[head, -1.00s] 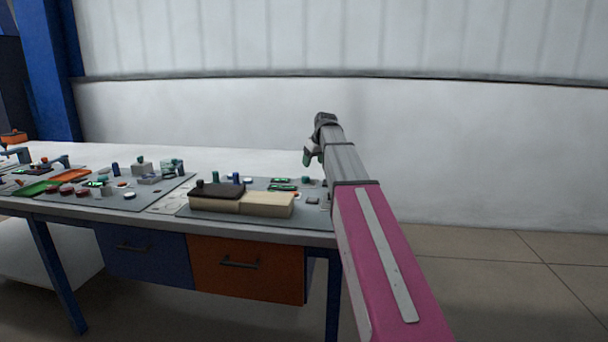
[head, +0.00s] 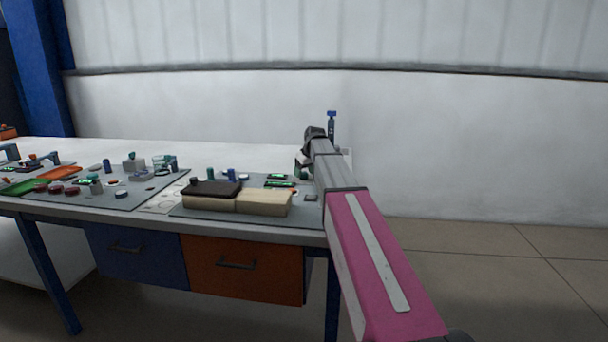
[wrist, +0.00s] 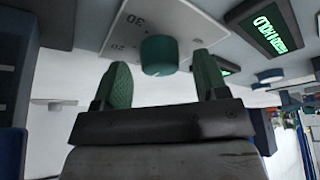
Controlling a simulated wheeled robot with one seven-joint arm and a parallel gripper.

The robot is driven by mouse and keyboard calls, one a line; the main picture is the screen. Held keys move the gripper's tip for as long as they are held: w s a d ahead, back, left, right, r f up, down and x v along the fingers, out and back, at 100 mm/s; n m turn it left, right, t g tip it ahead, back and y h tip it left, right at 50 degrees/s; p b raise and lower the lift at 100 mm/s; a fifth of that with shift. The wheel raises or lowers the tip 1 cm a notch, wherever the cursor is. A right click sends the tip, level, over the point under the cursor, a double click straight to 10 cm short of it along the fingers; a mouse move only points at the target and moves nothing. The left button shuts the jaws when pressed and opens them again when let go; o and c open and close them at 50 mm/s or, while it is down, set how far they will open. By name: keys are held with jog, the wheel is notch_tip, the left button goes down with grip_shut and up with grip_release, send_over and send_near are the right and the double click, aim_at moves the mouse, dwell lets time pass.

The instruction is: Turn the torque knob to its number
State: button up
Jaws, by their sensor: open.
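The torque knob (wrist: 159,54) is a dark green round cap in the wrist view, on a pale plate (wrist: 122,35) with printed marks, among them 30 and 20. My gripper (wrist: 162,74) is open, with one green-padded finger on each side of the knob and visible gaps between pads and knob. The knob looks slightly beyond the fingertips; whether the tips reach around it is hard to tell. In the head view my gripper (head: 304,162) is low over the right end of the workbench (head: 262,230), and the knob cannot be made out there.
A display (wrist: 265,28) with green letters sits right of the knob in the wrist view. In the head view, a dark-and-tan block (head: 262,203) lies left of my arm, and panels with several small controls (head: 120,190) spread further left. A blue-topped post (head: 332,126) stands behind the arm.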

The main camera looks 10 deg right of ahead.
jog(key=shift+w+a+f, duration=0.15)
jog(key=shift+w+f, duration=0.1)
jog(key=shift+f, duration=0.3)
jog(key=c, duration=0.9)
jog(key=shift+c, duration=0.2)
